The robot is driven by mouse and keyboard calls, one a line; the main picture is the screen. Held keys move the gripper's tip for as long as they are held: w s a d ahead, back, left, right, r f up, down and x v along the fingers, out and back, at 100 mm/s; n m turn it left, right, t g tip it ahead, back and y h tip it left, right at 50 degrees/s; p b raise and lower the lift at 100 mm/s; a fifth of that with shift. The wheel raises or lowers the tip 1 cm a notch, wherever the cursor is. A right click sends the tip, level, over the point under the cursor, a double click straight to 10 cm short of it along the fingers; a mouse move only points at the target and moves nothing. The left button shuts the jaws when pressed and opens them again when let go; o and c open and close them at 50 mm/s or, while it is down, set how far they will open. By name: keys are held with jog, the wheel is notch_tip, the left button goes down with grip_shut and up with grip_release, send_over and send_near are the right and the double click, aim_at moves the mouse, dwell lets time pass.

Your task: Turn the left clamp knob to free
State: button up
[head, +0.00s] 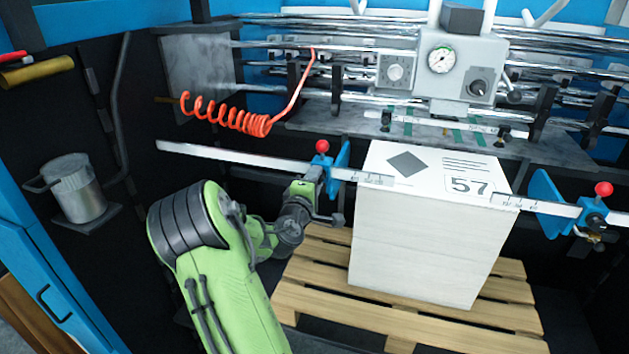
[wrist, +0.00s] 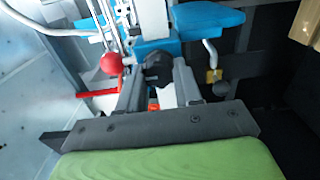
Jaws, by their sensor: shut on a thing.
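The left clamp (head: 316,172) is a blue block on the steel ruler bar, with a red ball on top and a blue plate at its side. In the wrist view the blue clamp body (wrist: 152,46) and red ball (wrist: 111,63) are close in front. Its black knob (wrist: 158,68) sits between my two fingers. My gripper (wrist: 158,80) is shut on the knob, one finger on each side. In the head view my gripper (head: 312,194) is just below the clamp and the knob is hidden behind it. The knob's turned angle cannot be read.
A white stack (head: 430,240) marked 57 stands on a wooden pallet (head: 345,310) right of my gripper. The right clamp (head: 592,215) sits beyond it. An orange coiled hose (head: 235,118) hangs above the bar (head: 235,155). A metal mug (head: 75,188) is at the left.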

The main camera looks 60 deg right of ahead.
jog(key=o, duration=1)
jog(key=shift+d, duration=0.1)
jog(key=a+b, duration=0.2)
jog(key=a, duration=0.3)
jog(key=s+a+b, duration=0.1)
jog(key=a+b, duration=0.2)
jog(key=a, duration=0.2)
jog(key=s+a+b, duration=0.1)
jog(key=a+b, duration=0.2)
jog(key=a, duration=0.2)
jog(key=shift+s+a, duration=0.25)
jog(key=shift+a, duration=0.1)
